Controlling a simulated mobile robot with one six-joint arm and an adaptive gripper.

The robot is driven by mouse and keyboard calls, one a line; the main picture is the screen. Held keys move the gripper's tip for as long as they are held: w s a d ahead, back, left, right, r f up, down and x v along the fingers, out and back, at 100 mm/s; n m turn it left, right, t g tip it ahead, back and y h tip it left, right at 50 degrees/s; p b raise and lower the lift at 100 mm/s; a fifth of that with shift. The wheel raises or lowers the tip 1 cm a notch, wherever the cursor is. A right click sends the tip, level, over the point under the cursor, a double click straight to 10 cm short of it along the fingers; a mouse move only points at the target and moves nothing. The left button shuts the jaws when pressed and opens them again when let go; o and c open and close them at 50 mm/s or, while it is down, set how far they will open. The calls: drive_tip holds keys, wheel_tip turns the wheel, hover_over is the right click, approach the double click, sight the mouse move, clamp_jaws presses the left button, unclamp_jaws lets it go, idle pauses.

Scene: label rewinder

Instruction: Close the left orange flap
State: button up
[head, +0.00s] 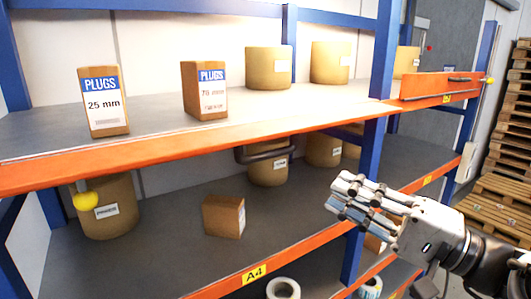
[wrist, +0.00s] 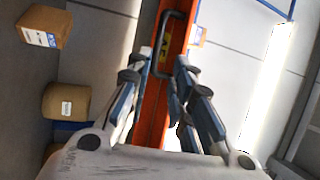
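The left orange flap (head: 200,146) runs along the front edge of the upper shelf and looks almost edge-on. Its dark bar handle (head: 265,153) sticks out below it. A yellow knob (head: 84,200) hangs under its left end. My gripper (head: 345,198) is to the right of that handle and lower in the head view, apart from it. In the wrist view an orange panel (wrist: 151,118) with a dark handle (wrist: 163,45) lies beyond the gap of my gripper (wrist: 155,72). The fingers are spread and nothing is between them.
The right orange flap (head: 430,85) stands upright, with a yellow knob (head: 487,81) at its end. Two PLUGS boxes (head: 104,115) and several drums (head: 270,68) stand on the upper shelf. A lower shelf edge (head: 300,252) runs beneath my gripper. Pallets (head: 505,190) are stacked at right.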

sight(269, 158)
drive_tip(key=p+x, duration=0.2)
drive_tip(key=x, duration=1.4)
drive_tip(key=shift+a+f+p, duration=0.1)
drive_tip(key=shift+a+p, duration=0.1)
drive_tip(key=shift+p, duration=0.2)
drive_tip(key=shift+c, duration=0.2)
clamp_jaws()
